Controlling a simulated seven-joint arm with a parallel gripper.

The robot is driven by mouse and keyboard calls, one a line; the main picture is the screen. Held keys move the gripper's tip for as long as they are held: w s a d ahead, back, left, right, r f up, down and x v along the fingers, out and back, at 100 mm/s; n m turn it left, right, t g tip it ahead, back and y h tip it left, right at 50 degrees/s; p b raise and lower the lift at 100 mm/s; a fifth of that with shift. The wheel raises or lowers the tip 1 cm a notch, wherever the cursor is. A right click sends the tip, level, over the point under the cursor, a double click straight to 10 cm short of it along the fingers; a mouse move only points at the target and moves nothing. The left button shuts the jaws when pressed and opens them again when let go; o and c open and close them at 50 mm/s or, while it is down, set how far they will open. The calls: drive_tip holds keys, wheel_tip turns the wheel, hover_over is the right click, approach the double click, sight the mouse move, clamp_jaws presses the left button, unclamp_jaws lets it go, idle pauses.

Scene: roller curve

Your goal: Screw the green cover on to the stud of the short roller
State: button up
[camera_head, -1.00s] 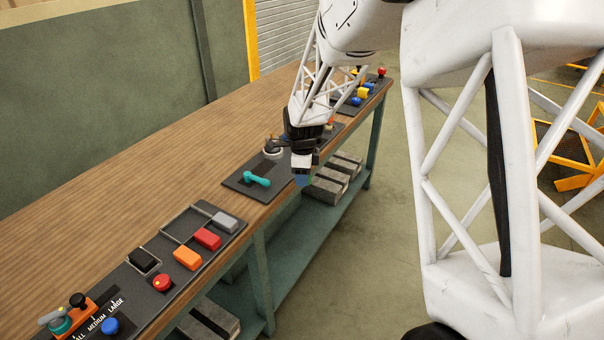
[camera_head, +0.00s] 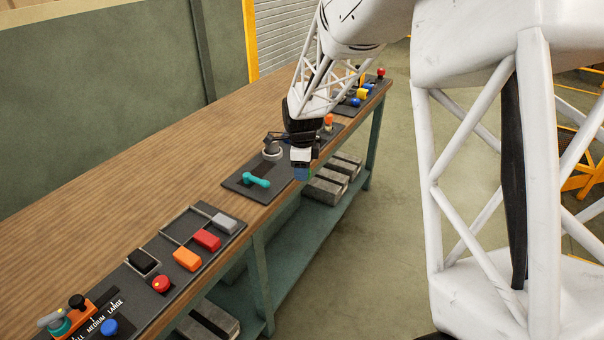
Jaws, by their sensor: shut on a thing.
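My gripper (camera_head: 301,172) points down at the front edge of the bench, just right of a dark plate with a teal T-shaped handle (camera_head: 257,180). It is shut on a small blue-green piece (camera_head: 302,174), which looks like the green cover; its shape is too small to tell. A round pale-rimmed part with a dark top (camera_head: 272,150) stands on the plate left of my gripper. I cannot make out the short roller or its stud; my wrist hides part of the plate.
The wooden bench (camera_head: 150,180) runs from front left to back right. Orange (camera_head: 187,259), red (camera_head: 207,239) and grey (camera_head: 224,223) blocks lie on a nearer panel. An orange part (camera_head: 328,121) stands behind my wrist. Grey blocks (camera_head: 327,187) sit on the lower shelf.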

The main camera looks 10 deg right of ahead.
drive_tip(key=shift+r, duration=2.7)
drive_tip(key=shift+w, duration=0.1)
drive_tip(key=w+a, duration=0.2)
drive_tip(key=w, duration=0.6)
drive_tip(key=w+a+r, duration=0.1)
drive_tip(key=w, duration=0.7)
drive_tip(key=w+a+r, duration=0.1)
drive_tip(key=w+a, duration=0.1)
drive_tip(key=w, duration=0.6)
drive_tip(key=shift+a, duration=0.35)
drive_tip(key=shift+f, duration=0.2)
drive_tip(key=shift+f, duration=2.55)
drive_tip(key=shift+f, duration=0.75)
